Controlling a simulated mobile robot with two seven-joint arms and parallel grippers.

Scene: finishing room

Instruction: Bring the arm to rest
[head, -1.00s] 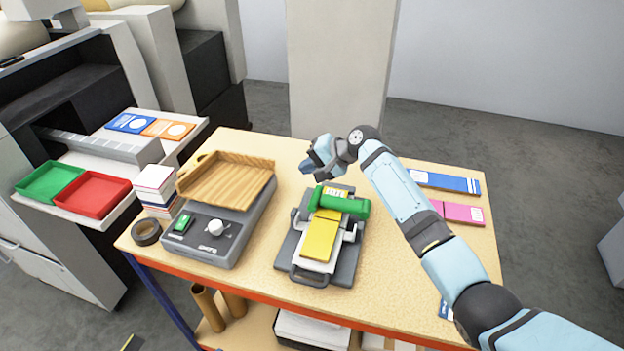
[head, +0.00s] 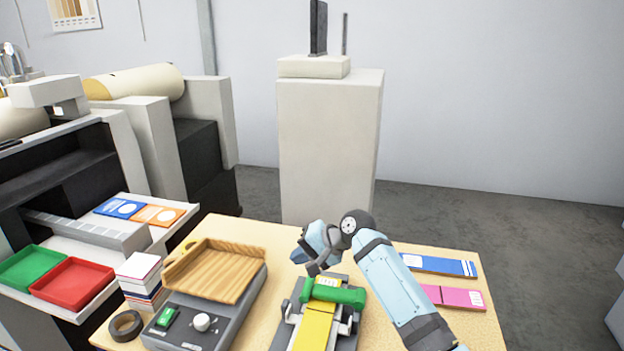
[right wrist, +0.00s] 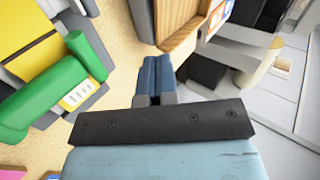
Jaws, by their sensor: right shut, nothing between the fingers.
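My right arm comes in from the lower right in the head view, bent over the far part of the table (head: 262,232). Its gripper (head: 308,262) is above the table, just behind the device with the green roller bar (head: 334,292). In the right wrist view the blue fingers (right wrist: 157,72) lie together with nothing between them. A yellow strip (head: 314,328) lies in the device under the green bar, which also shows in the right wrist view (right wrist: 38,92). My left gripper is in neither view.
A grey machine with a wooden tray (head: 215,272) stands left of the device. Blue (head: 440,264) and pink (head: 455,297) strips lie at the right. A tape roll (head: 125,325) and a card stack (head: 138,270) are at the left. A pale pedestal (head: 328,145) stands behind the table.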

